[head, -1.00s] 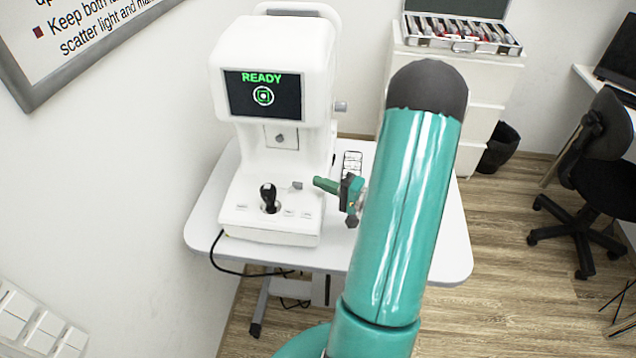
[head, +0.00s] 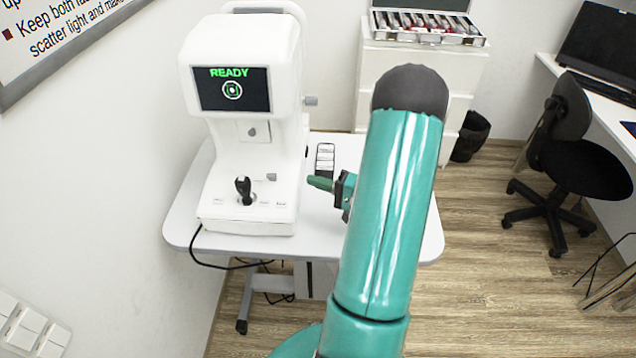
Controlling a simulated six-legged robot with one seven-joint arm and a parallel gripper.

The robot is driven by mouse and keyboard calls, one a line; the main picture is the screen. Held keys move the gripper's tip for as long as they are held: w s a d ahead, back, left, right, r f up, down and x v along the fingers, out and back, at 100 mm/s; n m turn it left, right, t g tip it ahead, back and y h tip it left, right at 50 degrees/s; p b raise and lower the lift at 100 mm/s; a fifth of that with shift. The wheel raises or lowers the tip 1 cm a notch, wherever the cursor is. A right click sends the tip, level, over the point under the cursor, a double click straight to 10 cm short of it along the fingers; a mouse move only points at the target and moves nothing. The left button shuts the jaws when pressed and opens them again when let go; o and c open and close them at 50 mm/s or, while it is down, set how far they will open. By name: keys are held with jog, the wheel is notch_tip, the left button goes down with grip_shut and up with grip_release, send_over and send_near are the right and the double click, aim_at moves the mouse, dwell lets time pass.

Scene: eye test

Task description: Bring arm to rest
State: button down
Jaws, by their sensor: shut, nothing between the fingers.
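My teal arm fills the middle of the head view, with its dark elbow cap at the top. My gripper (head: 320,183) shows just left of the arm, its green fingers pointing left. It is shut and empty, over the table to the right of the white eye-test machine (head: 245,110). The machine's screen reads READY, and a black joystick (head: 243,190) stands on its base. The gripper looks apart from the machine. The arm hides part of the gripper's wrist.
The white table (head: 185,215) carries the machine and a phone-like object (head: 325,158). Behind stand a white drawer cabinet (head: 380,75) with an open lens case (head: 430,25) and a black bin (head: 470,135). A black chair (head: 575,165) and a desk are at right. Floor between is clear.

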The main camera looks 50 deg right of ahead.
jog(key=shift+w, duration=0.1)
jog(key=w+a+r+n+g+y, duration=0.1)
jog(key=a, duration=0.2)
jog(key=a+r+n+g+y, duration=0.1)
jog(key=a+r+g+y, duration=0.1)
jog(key=a, duration=0.1)
jog(key=w+a+r+n+g+y, duration=0.1)
jog(key=a+r, duration=0.1)
jog(key=a, duration=0.1)
jog(key=shift+w+a+r+n, duration=0.1)
jog(key=shift+w+a+n, duration=0.2)
jog(key=shift+w, duration=0.05)
jog(key=s+a+r+n+g, duration=0.1)
jog(key=a+r+n+g, duration=0.2)
jog(key=a, duration=0.4)
jog(key=s+a+r+n+g, duration=0.1)
jog(key=s+a+r+g, duration=0.1)
jog(key=a+g, duration=0.45)
jog(key=s+a+r+n+t+h, duration=0.2)
jog(key=s+a+r+n+h, duration=0.3)
jog(key=s+a+r+h, duration=0.3)
notch_tip(320, 180, up, 2)
jog(key=shift+s+a+r+h, duration=0.1)
jog(key=shift+s+a+h, duration=0.35)
jog(key=shift+h, duration=0.65)
